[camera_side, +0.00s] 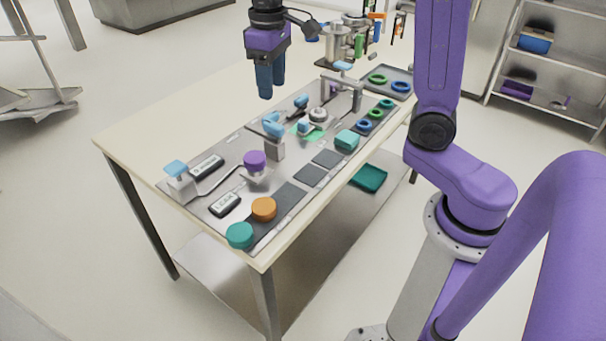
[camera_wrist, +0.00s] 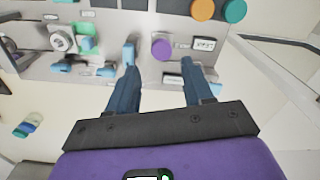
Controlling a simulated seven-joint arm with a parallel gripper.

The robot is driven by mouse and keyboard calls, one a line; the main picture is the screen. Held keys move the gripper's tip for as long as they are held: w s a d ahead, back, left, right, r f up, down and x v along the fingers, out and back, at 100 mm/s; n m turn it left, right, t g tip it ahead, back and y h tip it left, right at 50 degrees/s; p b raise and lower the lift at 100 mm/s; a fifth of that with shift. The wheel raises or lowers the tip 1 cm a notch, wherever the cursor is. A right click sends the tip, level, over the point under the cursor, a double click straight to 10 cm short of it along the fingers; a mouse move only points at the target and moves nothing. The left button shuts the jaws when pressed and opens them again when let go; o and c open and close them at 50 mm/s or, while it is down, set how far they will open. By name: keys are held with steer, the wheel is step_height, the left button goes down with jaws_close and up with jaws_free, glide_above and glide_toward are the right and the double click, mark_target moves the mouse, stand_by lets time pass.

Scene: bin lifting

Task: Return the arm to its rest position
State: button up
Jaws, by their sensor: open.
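My gripper (camera_side: 271,78) is purple with dark blue fingers. In the side view it hangs above the far edge of the work table (camera_side: 135,138), clear of everything on it. In the wrist view my gripper (camera_wrist: 160,80) has its two fingers well apart, with nothing between them. The grey panel (camera_side: 235,165) on the table lies below and in front of it. A purple round piece (camera_side: 255,161) sits on a stand on the panel and shows beyond the fingertips in the wrist view (camera_wrist: 162,48).
An orange disc (camera_side: 263,208) and a teal disc (camera_side: 240,235) sit at the table's near end. A teal bin (camera_side: 369,178) is on the lower shelf.

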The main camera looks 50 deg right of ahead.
steer(key=s+f+n, duration=0.3)
steer(key=s+n, duration=0.1)
steer(key=s, duration=0.9)
steer(key=s+a+f+n, duration=0.1)
steer(key=s+f+n, duration=0.3)
steer(key=s, duration=0.9)
steer(key=shift+s+f+n, duration=0.15)
steer(key=shift+f+n, duration=0.15)
steer(key=shift+n, duration=0.3)
